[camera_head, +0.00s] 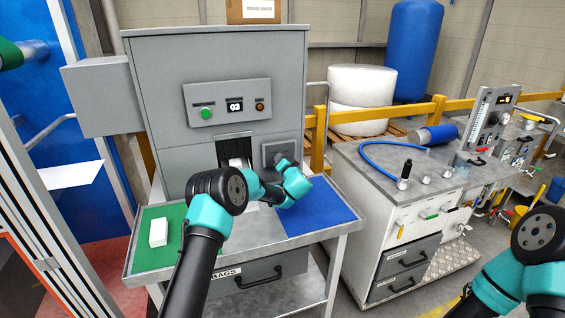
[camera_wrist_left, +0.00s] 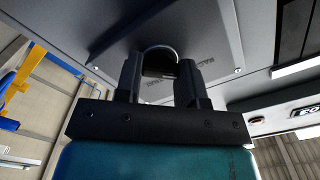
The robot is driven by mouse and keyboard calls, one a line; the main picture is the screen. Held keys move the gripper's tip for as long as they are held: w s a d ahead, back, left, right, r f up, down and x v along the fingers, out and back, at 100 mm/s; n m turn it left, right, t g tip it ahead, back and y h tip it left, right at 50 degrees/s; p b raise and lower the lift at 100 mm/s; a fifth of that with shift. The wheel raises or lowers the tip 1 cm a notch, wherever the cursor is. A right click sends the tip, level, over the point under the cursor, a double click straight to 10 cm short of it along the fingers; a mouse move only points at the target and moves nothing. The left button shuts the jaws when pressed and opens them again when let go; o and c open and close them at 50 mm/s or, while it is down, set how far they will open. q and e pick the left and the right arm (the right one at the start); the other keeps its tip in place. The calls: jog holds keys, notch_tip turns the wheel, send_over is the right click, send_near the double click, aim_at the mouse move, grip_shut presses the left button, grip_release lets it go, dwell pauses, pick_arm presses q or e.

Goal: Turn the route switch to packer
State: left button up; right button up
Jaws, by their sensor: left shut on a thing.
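The route switch sits on a grey plate (camera_head: 268,152) on the front of the grey machine, right of the dark slot. My left gripper (camera_head: 281,160) reaches it and hides most of it in the head view. In the left wrist view the two fingers (camera_wrist_left: 158,78) are closed on either side of the dark switch knob (camera_wrist_left: 159,62), with a pale arc behind it.
Below is a shelf with a green mat (camera_head: 152,247) holding a white block (camera_head: 158,232), and a blue mat (camera_head: 318,208). A panel (camera_head: 227,100) above has a green button and a display reading 03. A grey bench (camera_head: 385,175) with a blue hose stands right.

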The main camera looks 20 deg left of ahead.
pick_arm(q)
jog(key=o, duration=0.9)
jog(key=shift+o, duration=0.2)
jog(key=shift+s, duration=0.1)
jog(key=v, duration=1.7)
jog(key=shift+d, duration=0.2)
